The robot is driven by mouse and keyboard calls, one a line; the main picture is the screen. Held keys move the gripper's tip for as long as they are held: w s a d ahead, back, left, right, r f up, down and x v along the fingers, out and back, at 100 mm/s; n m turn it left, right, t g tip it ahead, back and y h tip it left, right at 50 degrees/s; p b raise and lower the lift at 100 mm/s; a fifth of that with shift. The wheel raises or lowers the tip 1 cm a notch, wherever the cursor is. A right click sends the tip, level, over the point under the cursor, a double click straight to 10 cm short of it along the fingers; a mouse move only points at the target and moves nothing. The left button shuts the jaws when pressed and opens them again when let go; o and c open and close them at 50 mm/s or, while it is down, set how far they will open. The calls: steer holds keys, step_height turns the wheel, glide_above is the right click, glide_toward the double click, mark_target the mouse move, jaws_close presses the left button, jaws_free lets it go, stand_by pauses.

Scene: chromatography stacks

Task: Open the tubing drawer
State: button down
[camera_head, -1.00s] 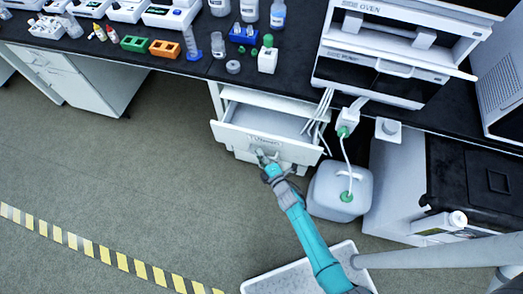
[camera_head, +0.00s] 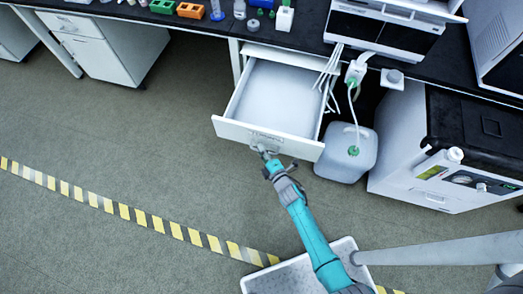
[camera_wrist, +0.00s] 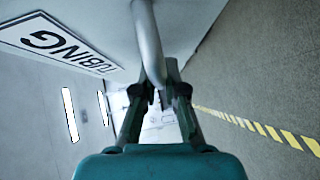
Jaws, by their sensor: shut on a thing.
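The tubing drawer (camera_head: 283,97) is pulled well out from under the bench in the head view, and its white inside looks empty. Its front panel (camera_head: 230,127) faces me. In the wrist view the front carries a label reading TUBING (camera_wrist: 58,43) and a grey bar handle (camera_wrist: 148,45). My gripper (camera_head: 264,153) is at the middle of the drawer front. In the wrist view my gripper (camera_wrist: 160,88) has its two fingers closed around the handle. The fingertips partly hide the handle's far end.
A white jug (camera_head: 345,153) with a green cap stands on the floor right of the drawer, with tubes above it. A white cabinet unit (camera_head: 400,170) stands farther right. The floor (camera_head: 150,150) left of the drawer is clear, with a yellow striped line (camera_head: 140,215).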

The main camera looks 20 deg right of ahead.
steer(key=shift+s, duration=0.1)
steer(key=c, duration=1.2)
jaws_free()
steer(key=shift+v, duration=6)
steer(key=s+r+m+h, duration=0.1)
steer(key=s+r+m, duration=0.45)
steer(key=s, duration=0.35)
steer(key=s+r+m+h, duration=0.1)
steer(key=s+r+m, duration=0.4)
steer(key=s, duration=0.4)
steer(key=s+r+m, duration=0.2)
steer(key=s+r, duration=0.1)
steer(key=r, duration=0.3)
steer(key=s+r+m+g, duration=0.1)
steer(key=s+r+m, duration=0.2)
steer(key=r, duration=0.3)
steer(key=s+d+r+m, duration=0.1)
steer(key=s+r+m, duration=0.2)
steer(key=r, duration=0.3)
steer(key=shift+s+r+h, duration=0.2)
steer(key=shift+s+h, duration=0.2)
steer(key=shift+s, duration=0.2)
